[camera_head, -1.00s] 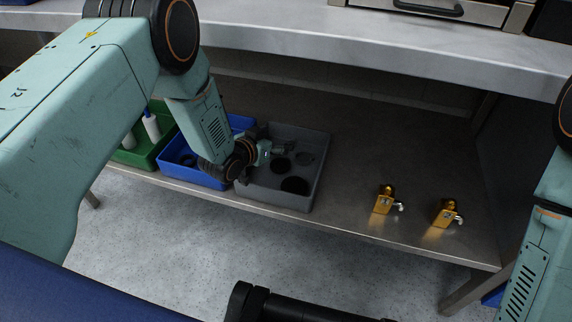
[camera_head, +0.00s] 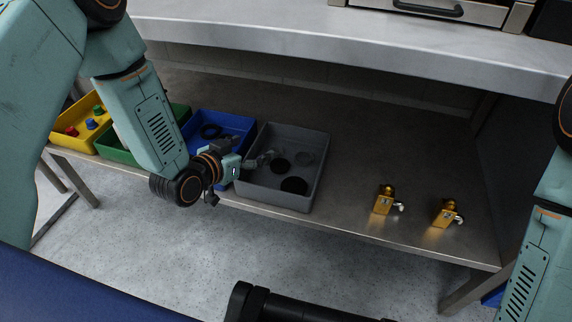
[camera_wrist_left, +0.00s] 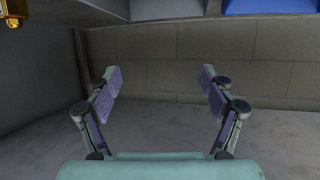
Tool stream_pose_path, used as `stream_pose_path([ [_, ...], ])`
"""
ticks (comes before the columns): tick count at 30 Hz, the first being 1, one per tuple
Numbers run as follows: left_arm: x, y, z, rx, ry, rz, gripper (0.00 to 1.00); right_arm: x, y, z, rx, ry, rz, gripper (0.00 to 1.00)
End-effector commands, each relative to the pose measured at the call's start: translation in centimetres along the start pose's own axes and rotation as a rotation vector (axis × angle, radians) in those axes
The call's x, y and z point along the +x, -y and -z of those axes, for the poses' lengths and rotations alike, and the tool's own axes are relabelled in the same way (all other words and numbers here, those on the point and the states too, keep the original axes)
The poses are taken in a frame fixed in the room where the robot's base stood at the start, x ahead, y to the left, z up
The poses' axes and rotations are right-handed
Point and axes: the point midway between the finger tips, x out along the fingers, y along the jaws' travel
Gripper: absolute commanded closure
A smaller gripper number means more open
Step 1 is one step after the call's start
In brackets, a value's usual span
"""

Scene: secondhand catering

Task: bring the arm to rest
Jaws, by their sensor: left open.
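My left arm comes in from the left in the head view, bent at the elbow, with its wrist in front of the blue and grey bins. My left gripper (camera_head: 262,160) is at the left side of the grey bin, from this angle overlapping its near-left wall. In the left wrist view the left gripper (camera_wrist_left: 160,95) is open, its two fingers spread with nothing between them. My right arm shows only in part at the right edge of the head view; its gripper is out of view.
On the steel lower shelf (camera_head: 340,215) stand a yellow bin (camera_head: 64,129), a green bin (camera_head: 118,153), a blue bin (camera_head: 240,121) and a grey bin (camera_head: 318,172) with dark round items. Two brass taps (camera_head: 384,200) (camera_head: 446,213) stand to the right. A steel counter (camera_head: 300,45) overhangs the shelf.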

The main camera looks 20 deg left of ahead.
Motion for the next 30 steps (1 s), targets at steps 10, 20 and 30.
stream_pose_path([
  [10, -0.5, -0.1, 0.0, 0.001, -0.001, -0.001, 0.19, 0.0, 0.0, 0.0, 0.000, 0.000, 0.000, 0.60],
  [20, 0.1, 0.0, 0.0, 0.002, 0.000, -0.001, 0.19, 0.0, 0.0, 0.0, 0.000, 0.000, 0.000, 0.60],
  [30, 4.8, -0.1, 0.0, 0.004, -0.001, -0.003, 0.19, 0.0, 0.0, 0.0, 0.000, 0.000, 0.000, 0.60],
])
